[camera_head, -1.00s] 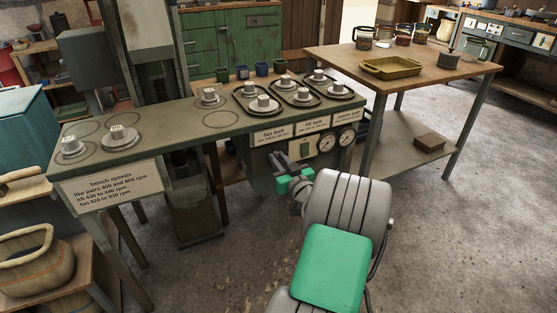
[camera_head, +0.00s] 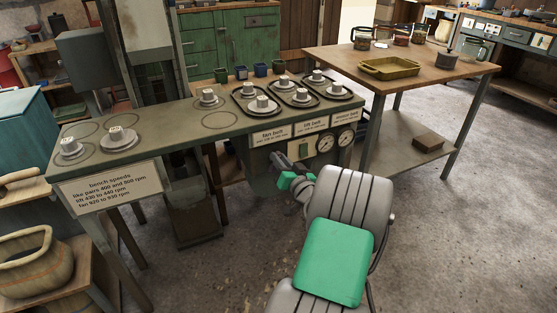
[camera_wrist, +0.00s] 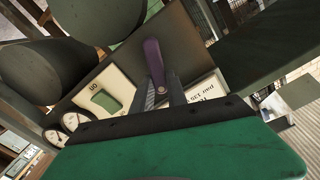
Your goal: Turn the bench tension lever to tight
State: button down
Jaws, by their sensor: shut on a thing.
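The tension lever (camera_wrist: 154,62) is a purple bar on the bench's front panel, seen in the wrist view. My gripper (camera_wrist: 163,88) is shut on the lever, with its two dark fingers on either side of the lever's near end. In the head view my gripper (camera_head: 281,162) reaches the panel below the bench top, left of the dials. The lever itself is hidden there behind my gripper. The bench (camera_head: 178,118) carries several grey pulleys, some on dark oval plates. I cannot read from these views whether the lever stands at tight.
Belt labels (camera_head: 270,136) hang above. A wooden table (camera_head: 440,92) with a yellow tray (camera_head: 390,69) stands at right. The floor at right is clear.

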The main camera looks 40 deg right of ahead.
jog(key=shift+s+d+f+m+p, duration=0.2)
jog(key=shift+m+p, duration=0.5)
jog(key=shift+m, duration=1.5)
jog(key=shift+w+d+f+m+p, duration=0.1)
jog(key=shift+d+f+m+p, duration=0.35)
jog(key=shift+m, duration=1.75)
jog(key=shift+s+f+m+p, duration=0.1)
jog(key=shift+f+m+p, duration=0.2)
jog(key=shift+m+p, duration=1.3)
jog(key=shift+m+b, duration=0.6)
jog(key=shift+m, duration=0.1)
jog(key=c, duration=1.3)
grip_release()
jog(key=p+v, duration=0.1)
jog(key=v, duration=0.6)
jog(key=shift+s+a, duration=0.15)
jog(key=shift+s, duration=0.25)
